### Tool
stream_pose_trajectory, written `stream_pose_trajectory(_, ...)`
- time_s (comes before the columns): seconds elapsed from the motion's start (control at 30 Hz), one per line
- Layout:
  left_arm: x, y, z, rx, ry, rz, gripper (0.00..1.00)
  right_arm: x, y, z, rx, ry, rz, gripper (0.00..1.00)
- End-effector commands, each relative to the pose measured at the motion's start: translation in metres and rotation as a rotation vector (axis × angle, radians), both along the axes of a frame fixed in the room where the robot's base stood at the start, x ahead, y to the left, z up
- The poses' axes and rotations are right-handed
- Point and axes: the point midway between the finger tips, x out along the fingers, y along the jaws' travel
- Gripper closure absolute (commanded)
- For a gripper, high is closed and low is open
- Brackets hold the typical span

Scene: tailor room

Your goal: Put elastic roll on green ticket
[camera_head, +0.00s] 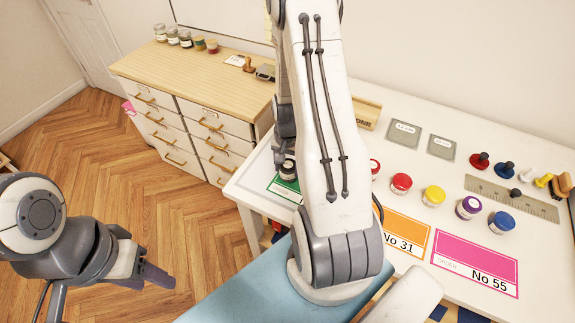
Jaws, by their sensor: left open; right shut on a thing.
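The green ticket (284,189) lies at the left end of the white table, partly hidden behind my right arm. My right gripper (287,155) points down over the ticket and is shut on a small dark roll with a pale band (288,170), seemingly the elastic roll. The roll is at or just above the ticket; I cannot tell whether it touches. My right arm hides part of this area. My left gripper (155,276) is open and empty, low at the left over the wood floor, away from the table.
Orange (402,233) and pink (475,265) tickets lie along the table front. Red (401,183), yellow (433,196), purple (468,207) and blue (501,222) rolls stand behind them. A ruler (510,198) and stamps lie farther right. A drawer cabinet (190,110) stands behind left.

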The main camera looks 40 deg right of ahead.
Motion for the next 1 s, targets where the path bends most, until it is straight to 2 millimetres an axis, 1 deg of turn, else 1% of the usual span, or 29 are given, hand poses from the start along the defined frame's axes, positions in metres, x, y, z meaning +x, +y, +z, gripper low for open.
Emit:
stream_pose_trajectory(0.13,0.0,0.0,-0.001,0.0,0.0,0.0,0.5,0.0,0.0,0.0,0.0,0.0,0.0,0.92)
stream_pose_trajectory(0.27,0.0,0.0,-0.004,0.0,0.0,0.0,0.5,0.0,0.0,-0.005,0.0,0.0,0.0,0.92)
stream_pose_trajectory(0.3,0.0,0.0,-0.003,0.0,0.0,0.0,0.5,0.0,0.0,-0.003,0.0,0.0,0.0,0.23)
stream_pose_trajectory(0.33,0.0,0.0,-0.003,0.0,0.0,0.0,0.5,0.0,0.0,-0.003,0.0,0.0,0.0,0.11)
stream_pose_trajectory(0.37,0.0,0.0,-0.003,0.0,0.0,0.0,0.5,0.0,0.0,-0.003,0.0,0.0,0.0,0.08)
stream_pose_trajectory(0.63,0.0,0.0,-0.002,0.0,0.0,0.0,0.5,0.0,0.0,-0.002,0.0,0.0,0.0,0.08)
stream_pose_trajectory(0.73,0.0,0.0,0.002,0.0,0.0,0.0,0.5,0.0,0.0,0.003,0.0,0.0,0.0,0.08)
stream_pose_trajectory(0.77,0.0,0.0,0.0,0.0,0.0,0.0,0.5,0.0,0.0,0.003,0.0,-0.001,0.0,0.08)
stream_pose_trajectory(0.87,0.0,0.0,-0.004,0.0,0.0,0.0,0.5,0.001,-0.001,0.014,-0.002,-0.004,0.0,0.08)
stream_pose_trajectory(1.0,0.0,0.0,-0.01,0.0,0.0,0.0,0.5,0.002,-0.001,0.04,-0.005,-0.008,0.0,0.08)
